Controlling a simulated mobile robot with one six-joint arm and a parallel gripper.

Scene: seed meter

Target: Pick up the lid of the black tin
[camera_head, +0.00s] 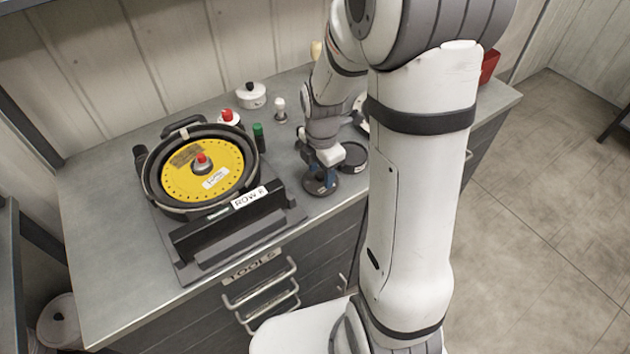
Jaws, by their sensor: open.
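My gripper (322,175) points down at the right part of the grey bench and is open. A dark round thing with a bluish part (320,187) is directly under its fingers; it looks like a small tin or lid, and the fingers partly hide it. I cannot tell whether they touch it. A second black, round, flat thing (353,157) sits just right of and behind the gripper, partly hidden by the arm. I cannot tell which of the two is the black tin and which is a lid.
The seed meter with a yellow disc (232,168) stands left on the grey bench (110,220), behind a "ROW 8" label. A green-capped bottle (259,137), a red-topped white item (229,117), a white lidded pot (251,95) and a small white-topped item (280,109) stand behind.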

